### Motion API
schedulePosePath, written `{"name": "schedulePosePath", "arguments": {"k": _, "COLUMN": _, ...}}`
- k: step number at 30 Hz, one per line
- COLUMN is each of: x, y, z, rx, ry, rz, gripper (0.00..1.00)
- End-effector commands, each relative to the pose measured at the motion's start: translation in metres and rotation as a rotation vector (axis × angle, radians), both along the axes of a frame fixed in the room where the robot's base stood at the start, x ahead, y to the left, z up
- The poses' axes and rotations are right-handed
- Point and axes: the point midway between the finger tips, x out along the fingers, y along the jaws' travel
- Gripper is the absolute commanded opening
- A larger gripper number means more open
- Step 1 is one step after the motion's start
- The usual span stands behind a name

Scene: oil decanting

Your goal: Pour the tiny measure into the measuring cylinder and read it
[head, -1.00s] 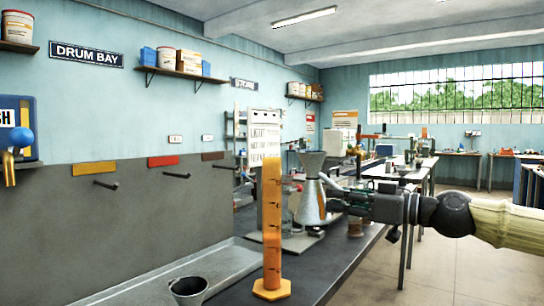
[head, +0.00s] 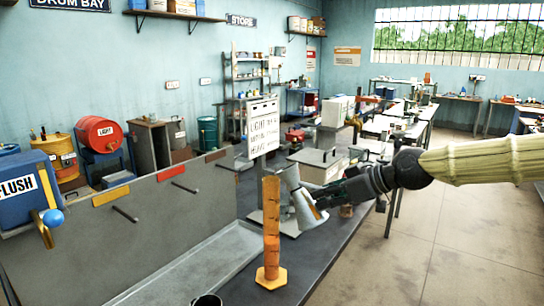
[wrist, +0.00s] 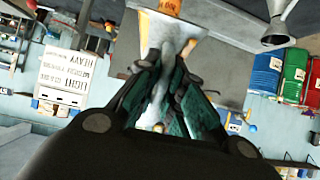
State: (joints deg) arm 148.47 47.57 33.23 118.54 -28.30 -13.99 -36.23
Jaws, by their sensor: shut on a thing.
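The tall orange measuring cylinder (head: 271,222) stands upright on its hexagonal foot near the bench edge. Its dark marks show, but I cannot make out a liquid level. My gripper (head: 326,196) is shut on a grey metal conical measure (head: 306,210), just right of the cylinder. The measure leans, its narrow upper end toward the cylinder's top and its wide base low and right. I cannot tell whether anything is flowing. In the wrist view my fingers (wrist: 165,92) close around the pale measure (wrist: 172,42), and an orange piece shows beyond it at the top.
A dark cup (head: 207,300) sits at the bottom edge, mostly cut off. A lettered white board (head: 263,128) stands behind the cylinder. A metal tray (head: 195,262) lies left along the grey panel (head: 150,225). Bare bench (head: 325,245) lies right of the cylinder.

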Motion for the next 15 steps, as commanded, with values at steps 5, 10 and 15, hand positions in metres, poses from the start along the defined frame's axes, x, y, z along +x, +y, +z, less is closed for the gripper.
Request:
{"name": "schedulePosePath", "arguments": {"k": 5, "x": 0.004, "y": 0.005, "z": 0.028, "rx": -0.097, "ry": 0.065, "rz": 0.000, "gripper": 0.00}}
{"name": "schedulePosePath", "arguments": {"k": 10, "x": 0.006, "y": 0.007, "z": 0.044, "rx": -0.190, "ry": 0.127, "rz": 0.000, "gripper": 0.00}}
{"name": "schedulePosePath", "arguments": {"k": 15, "x": 0.007, "y": 0.009, "z": 0.058, "rx": -0.277, "ry": 0.189, "rz": 0.000, "gripper": 0.00}}
